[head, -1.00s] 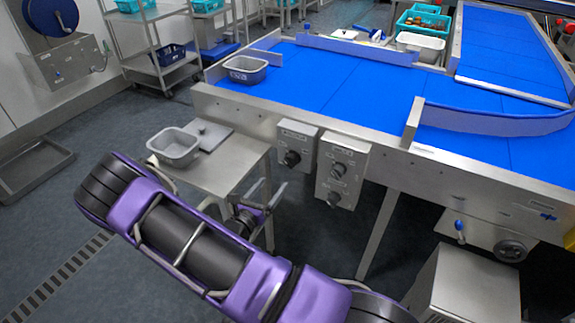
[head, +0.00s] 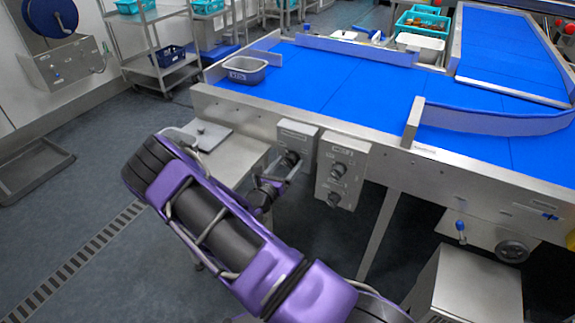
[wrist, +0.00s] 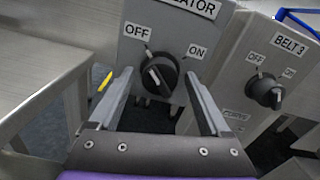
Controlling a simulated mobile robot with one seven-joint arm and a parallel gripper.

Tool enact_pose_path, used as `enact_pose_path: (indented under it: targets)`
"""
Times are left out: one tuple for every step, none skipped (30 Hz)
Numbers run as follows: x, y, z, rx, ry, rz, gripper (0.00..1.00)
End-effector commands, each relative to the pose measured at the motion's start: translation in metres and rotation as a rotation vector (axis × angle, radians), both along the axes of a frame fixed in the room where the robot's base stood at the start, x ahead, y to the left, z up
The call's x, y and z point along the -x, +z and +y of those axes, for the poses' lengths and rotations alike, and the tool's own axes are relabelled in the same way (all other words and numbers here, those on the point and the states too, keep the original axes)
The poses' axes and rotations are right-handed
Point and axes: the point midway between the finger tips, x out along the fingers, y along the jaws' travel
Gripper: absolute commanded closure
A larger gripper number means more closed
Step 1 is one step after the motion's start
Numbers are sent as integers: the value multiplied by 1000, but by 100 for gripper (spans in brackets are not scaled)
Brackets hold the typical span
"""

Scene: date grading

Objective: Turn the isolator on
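The isolator (head: 298,134) is a grey box on the front frame of the conveyor. In the wrist view its black rotary knob (wrist: 160,76) sits between an OFF label at upper left and an ON label at upper right. The white mark on the knob points up and left, toward OFF. My gripper (wrist: 160,85) is open and faces the box, with one finger on each side of the knob. Whether either finger touches the knob I cannot tell. In the head view my gripper (head: 285,172) is right at the isolator's knob.
The BELT 3 box (head: 342,165) with a similar knob (wrist: 265,92) and a second lower control stands close on the right. A steel side table (head: 236,158) is to the left, partly behind my arm. The blue conveyor (head: 350,85) lies above and behind.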

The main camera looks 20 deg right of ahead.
Motion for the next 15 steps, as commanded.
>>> enact_pose_path:
  targets:
    - [0,0,0,0,0,0,30]
    - [0,0,0,0,0,0,36]
    - [0,0,0,0,0,0,43]
    - [0,0,0,0,0,0,48]
    - [0,0,0,0,0,0,54]
    - [0,0,0,0,0,0,61]
    - [0,0,0,0,0,0,66]
    - [0,0,0,0,0,0,72]
    - [0,0,0,0,0,0,79]
    - [0,0,0,0,0,0,84]
    - [0,0,0,0,0,0,90]
    - [0,0,0,0,0,0,97]
    - [0,0,0,0,0,0,100]
    - [0,0,0,0,0,0,100]
    - [0,0,0,-1,0,-1,100]
